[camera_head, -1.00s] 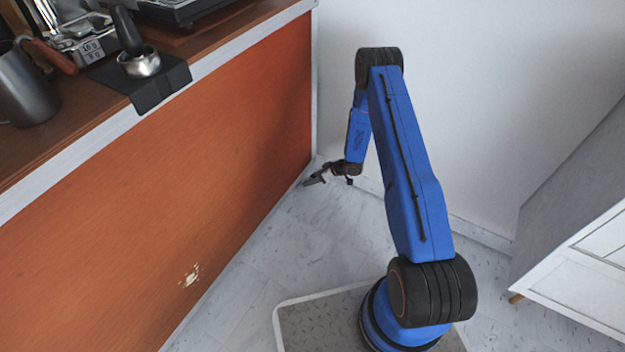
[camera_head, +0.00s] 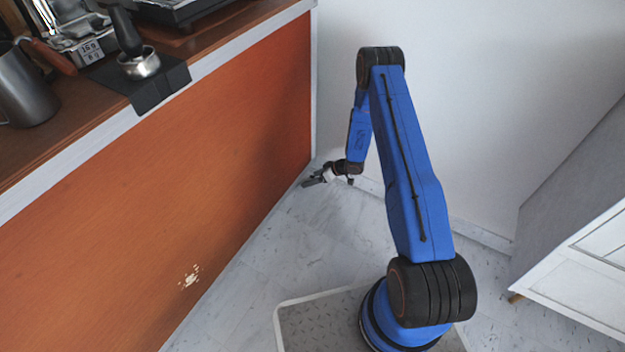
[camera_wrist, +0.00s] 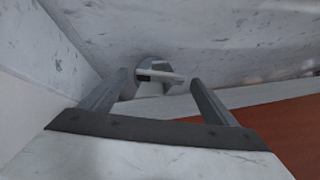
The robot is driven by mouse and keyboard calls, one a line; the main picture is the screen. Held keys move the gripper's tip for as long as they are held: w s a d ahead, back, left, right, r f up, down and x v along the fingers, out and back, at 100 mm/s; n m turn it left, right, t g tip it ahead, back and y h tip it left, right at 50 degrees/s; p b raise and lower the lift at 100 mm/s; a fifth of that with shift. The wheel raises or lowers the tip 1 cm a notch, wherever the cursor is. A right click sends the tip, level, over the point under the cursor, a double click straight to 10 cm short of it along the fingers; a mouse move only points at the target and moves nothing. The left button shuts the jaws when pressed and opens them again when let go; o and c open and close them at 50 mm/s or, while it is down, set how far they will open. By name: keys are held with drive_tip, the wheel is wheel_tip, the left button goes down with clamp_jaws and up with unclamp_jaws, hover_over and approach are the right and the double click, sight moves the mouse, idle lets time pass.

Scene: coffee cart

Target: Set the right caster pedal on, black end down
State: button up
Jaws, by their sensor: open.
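In the wrist view a small grey caster (camera_wrist: 153,64) shows beyond my fingertips, low by the floor near the cart. A pale pedal bar (camera_wrist: 164,77) juts from it to the right, with a small dark patch at its left. I cannot tell which end of the pedal is down. My gripper (camera_wrist: 160,78) is open and empty; its two fingers stand left and right of the pedal and no contact is visible. In the head view my gripper (camera_head: 314,179) is low at the far end of the orange cart panel (camera_head: 190,180); the caster is not discernible there.
The counter (camera_head: 90,120) carries a steel jug (camera_head: 25,95), a scale and a tamper on a black mat (camera_head: 160,92). A white wall (camera_head: 470,100) stands close behind my arm. A white cabinet (camera_head: 590,240) is at the right. The marble floor (camera_head: 270,245) between is clear.

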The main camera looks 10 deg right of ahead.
drive_tip(key=v, duration=1.7)
drive_tip(key=shift+w+f, duration=0.1)
